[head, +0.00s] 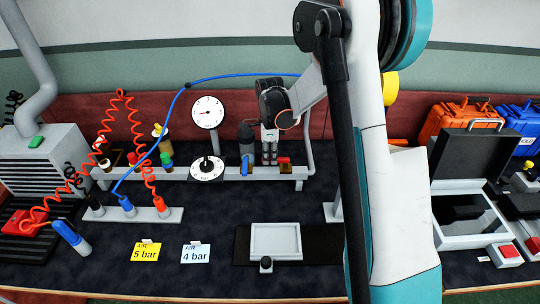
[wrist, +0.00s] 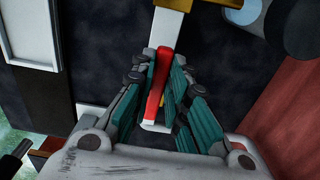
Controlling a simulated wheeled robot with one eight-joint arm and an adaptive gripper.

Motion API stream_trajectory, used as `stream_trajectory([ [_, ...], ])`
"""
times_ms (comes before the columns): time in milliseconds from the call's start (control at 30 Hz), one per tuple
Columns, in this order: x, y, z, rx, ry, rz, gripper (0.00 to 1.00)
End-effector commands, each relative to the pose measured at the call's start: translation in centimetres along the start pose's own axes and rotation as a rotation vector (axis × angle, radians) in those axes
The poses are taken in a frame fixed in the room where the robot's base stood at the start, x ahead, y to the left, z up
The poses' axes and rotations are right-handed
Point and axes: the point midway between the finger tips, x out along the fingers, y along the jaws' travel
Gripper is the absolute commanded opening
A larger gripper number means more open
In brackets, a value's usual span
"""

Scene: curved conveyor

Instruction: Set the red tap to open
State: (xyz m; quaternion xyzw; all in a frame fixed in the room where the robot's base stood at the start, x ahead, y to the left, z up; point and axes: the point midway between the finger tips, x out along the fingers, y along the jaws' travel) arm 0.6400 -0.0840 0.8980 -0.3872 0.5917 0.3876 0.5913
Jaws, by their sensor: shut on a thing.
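The red tap's handle (wrist: 157,84) is a long red bar in the middle of the wrist view, with a pale end towards the camera. My gripper (wrist: 166,78) has its teal-padded fingers on both sides of it and is shut on it. In the head view my gripper (head: 269,157) reaches down to the grey pipe rail, and a red part of the tap (head: 284,161) shows just right of the fingers. The fingers and arm partly cover the tap, and I cannot tell its setting.
The pipe rail (head: 228,174) carries a blue tap (head: 245,165) close left of my gripper. A white dial (head: 207,168) and a round gauge (head: 207,112) stand farther left. A grey tray (head: 276,240) lies in front.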

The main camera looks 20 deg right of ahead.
Motion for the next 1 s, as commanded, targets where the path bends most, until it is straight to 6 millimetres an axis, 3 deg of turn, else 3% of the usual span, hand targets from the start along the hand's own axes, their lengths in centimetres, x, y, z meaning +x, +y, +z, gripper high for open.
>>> stream_trajectory([
  [167,0.0,-0.1,0.0,0.002,-0.001,-0.002,0.0],
  [200,0.0,-0.1,0.0,0.002,-0.001,-0.002,0.22],
  [267,0.0,-0.1,0.0,0.002,-0.001,-0.002,0.35],
  [667,-0.4,-0.1,0.0,0.001,0.0,-0.001,0.35],
  [767,-1.4,-0.1,0.0,0.0,0.0,-0.001,0.35],
  [1000,-6.2,0.0,0.0,0.001,0.0,-0.001,0.35],
])
